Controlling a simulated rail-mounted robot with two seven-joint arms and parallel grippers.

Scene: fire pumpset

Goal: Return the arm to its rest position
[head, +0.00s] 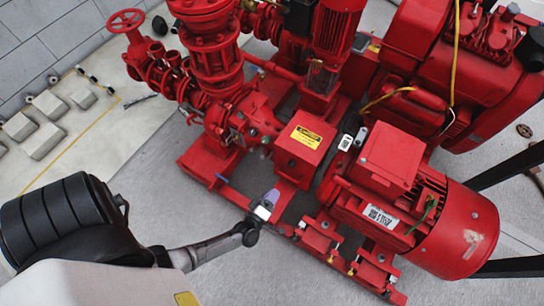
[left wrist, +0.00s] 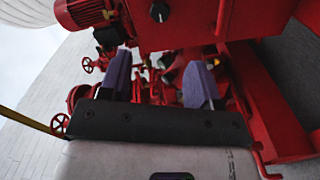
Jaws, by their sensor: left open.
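My left arm (head: 205,249) comes in from the lower left in the head view and reaches toward the pumpset's red base frame (head: 235,192). My left gripper (head: 266,204) is at the frame's near edge in the picture; I cannot tell whether it touches it. In the left wrist view the gripper (left wrist: 158,82) has its two purple-grey fingers spread apart, with nothing seen held between them. Red pump parts show beyond the fingers. My right gripper is not in view.
A red motor (head: 440,215) lies right of the gripper, and a red box with a yellow label (head: 305,137) stands behind it. Red pump pipework (head: 210,75) rises at the back. Grey floor (head: 130,165) left of the frame is clear. Pale blocks (head: 45,140) sit far left.

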